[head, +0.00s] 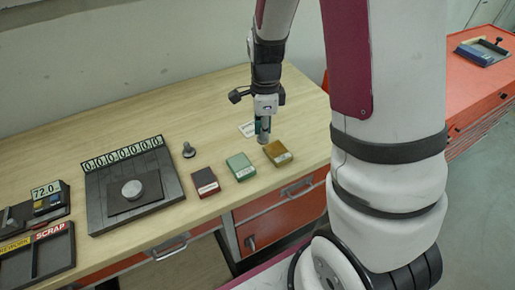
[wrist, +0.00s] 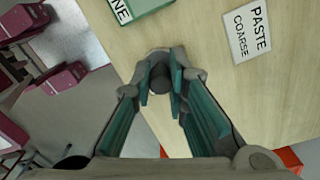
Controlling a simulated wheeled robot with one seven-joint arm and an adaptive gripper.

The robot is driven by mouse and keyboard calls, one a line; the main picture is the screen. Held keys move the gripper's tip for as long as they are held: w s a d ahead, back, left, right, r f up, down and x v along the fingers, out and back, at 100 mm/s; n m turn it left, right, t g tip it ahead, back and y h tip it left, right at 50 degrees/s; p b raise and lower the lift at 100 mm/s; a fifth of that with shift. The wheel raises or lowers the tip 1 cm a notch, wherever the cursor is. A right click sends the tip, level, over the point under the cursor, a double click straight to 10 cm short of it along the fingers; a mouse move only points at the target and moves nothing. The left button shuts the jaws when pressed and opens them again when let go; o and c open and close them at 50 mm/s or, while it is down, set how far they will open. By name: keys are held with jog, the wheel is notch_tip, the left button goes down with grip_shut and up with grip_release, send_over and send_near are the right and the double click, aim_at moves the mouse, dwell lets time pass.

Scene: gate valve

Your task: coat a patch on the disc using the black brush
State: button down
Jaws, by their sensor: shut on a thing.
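The disc (head: 132,189) is pale grey and round, and lies on a dark square plate at the left of the bench in the head view. My gripper (head: 264,127) is pointing down at the bench's right part, well to the right of the disc. It is shut on a dark, round-ended brush (wrist: 160,72), upright between the teal finger pads in the wrist view. Its grey lower end (head: 267,143) shows below the fingers, just above and behind the yellow-brown block (head: 277,152). I cannot tell whether they touch.
A green block (head: 241,166) and a dark red block (head: 205,182) sit left of the yellow-brown one. A small dark knobbed piece (head: 189,150) stands behind them. A "PASTE COARSE" label (wrist: 247,32) lies flat. A scrap tray (head: 40,257) is at front left.

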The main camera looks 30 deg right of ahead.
jog(key=shift+w+d+f+m, duration=0.1)
jog(key=shift+d+f+m, duration=0.5)
jog(key=shift+d+f, duration=0.55)
jog(key=shift+w+d+f+m, duration=0.1)
jog(key=shift+d+f+m, duration=0.5)
jog(key=shift+d+f, duration=0.5)
jog(key=shift+s+d+f+b, duration=0.1)
jog(key=shift+f+b, duration=0.25)
jog(key=shift+f, duration=0.05)
jog(key=shift+f, duration=0.55)
dwell(0.5)
notch_tip(320, 180, up, 7)
jog(key=p, duration=0.2)
dwell(0.8)
dwell(0.6)
